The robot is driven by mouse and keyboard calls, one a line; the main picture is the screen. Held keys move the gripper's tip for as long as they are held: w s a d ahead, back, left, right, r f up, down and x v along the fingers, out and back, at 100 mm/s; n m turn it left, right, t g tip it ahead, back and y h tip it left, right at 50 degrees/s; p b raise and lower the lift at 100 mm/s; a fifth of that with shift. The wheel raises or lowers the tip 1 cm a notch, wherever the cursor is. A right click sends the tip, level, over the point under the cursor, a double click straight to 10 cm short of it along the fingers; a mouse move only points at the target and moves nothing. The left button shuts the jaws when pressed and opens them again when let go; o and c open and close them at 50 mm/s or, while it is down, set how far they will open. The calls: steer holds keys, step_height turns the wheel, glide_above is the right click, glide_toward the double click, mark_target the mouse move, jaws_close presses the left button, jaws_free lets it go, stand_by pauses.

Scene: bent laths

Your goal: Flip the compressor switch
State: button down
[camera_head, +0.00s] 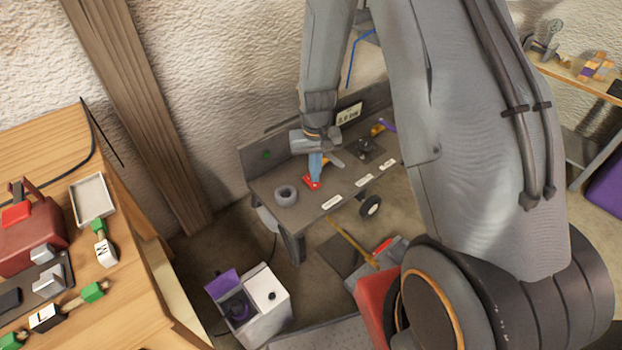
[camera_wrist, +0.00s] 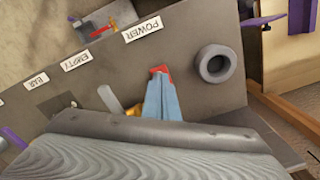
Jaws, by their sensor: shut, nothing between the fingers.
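A small red part, which looks like the switch (camera_head: 308,186), sits on the grey bench top (camera_head: 265,186) beside a white label. In the wrist view the red switch (camera_wrist: 159,69) lies just below the label reading POWER (camera_wrist: 142,28). My gripper (camera_head: 315,178) points down with its blue fingers closed and empty. Its fingertips (camera_wrist: 160,80) are at the red part and hide some of it. I cannot tell whether they touch it or which way the switch is set.
A grey ring (camera_head: 286,195) lies left of the fingers on the bench; it also shows in the wrist view (camera_wrist: 217,64). Other labels line the bench's front edge. A white box (camera_head: 268,290) stands on the floor. A wooden table (camera_head: 135,290) with blocks and a red case is at left.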

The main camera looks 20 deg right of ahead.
mark_target(315, 185)
steer(key=shift+r+p, duration=1.75)
steer(key=shift+r, duration=0.9)
steer(key=shift+r, duration=0.1)
steer(key=s+r+n, duration=0.1)
steer(key=s+r, duration=1.6)
steer(key=s, duration=0.2)
steer(key=shift+r+t, duration=0.2)
steer(key=shift+t, duration=0.1)
steer(key=shift+a, duration=0.1)
